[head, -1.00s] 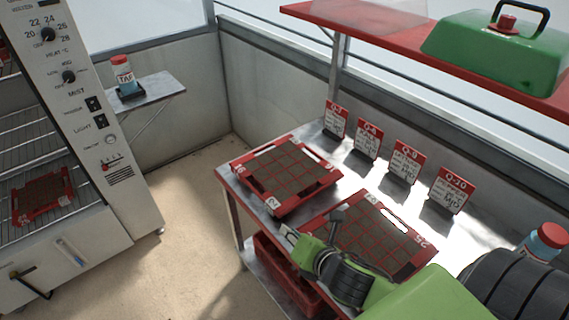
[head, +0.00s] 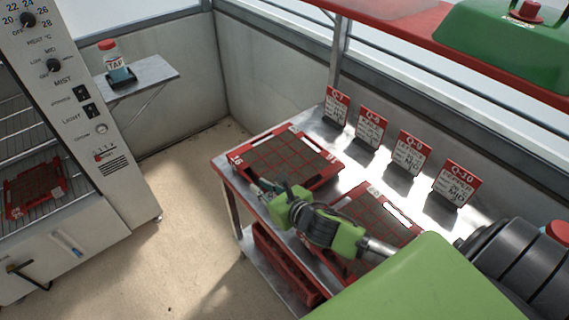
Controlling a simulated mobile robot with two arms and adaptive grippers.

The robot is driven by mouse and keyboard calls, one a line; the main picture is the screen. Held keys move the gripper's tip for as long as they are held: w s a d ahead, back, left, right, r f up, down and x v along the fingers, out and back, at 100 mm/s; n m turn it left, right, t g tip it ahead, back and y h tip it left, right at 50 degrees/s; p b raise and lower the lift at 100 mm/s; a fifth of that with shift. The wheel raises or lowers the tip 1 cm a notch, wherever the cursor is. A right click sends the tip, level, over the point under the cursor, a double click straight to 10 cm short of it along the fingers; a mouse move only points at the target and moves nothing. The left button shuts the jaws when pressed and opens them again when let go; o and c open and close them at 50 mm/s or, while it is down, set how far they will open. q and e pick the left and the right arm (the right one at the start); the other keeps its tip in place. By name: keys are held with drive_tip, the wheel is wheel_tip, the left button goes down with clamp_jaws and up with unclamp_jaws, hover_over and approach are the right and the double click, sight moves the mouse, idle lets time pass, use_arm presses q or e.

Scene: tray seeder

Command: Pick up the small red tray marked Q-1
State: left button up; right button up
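No tray shows a legible Q-1 mark. A red tray of dark soil cells (head: 330,160) lies on the bench near its back left corner, with a white number label at its front left. A second red tray (head: 408,214) lies in front and to the right, partly covered by my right arm. A third red tray (head: 10,212) sits on a rack in the cabinet at left. My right gripper (head: 267,186) is at the front edge of the first tray, fingers apart and empty; whether it touches the tray is unclear. My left gripper is out of view.
Several red and white cards, Q-7 (head: 337,108) to Q-10 (head: 453,184), stand along the bench back. A red shelf (head: 400,35) with a green case (head: 510,45) hangs above. A red bin (head: 280,262) is below the bench. A TAP bottle (head: 113,65) stands on a side shelf.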

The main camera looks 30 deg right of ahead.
sight(249, 178)
drive_tip(key=shift+p+x, duration=0.35)
drive_tip(key=shift+x, duration=2.35)
drive_tip(key=shift+s, duration=0.1)
clamp_jaws()
drive_tip(key=shift+r, duration=0.15)
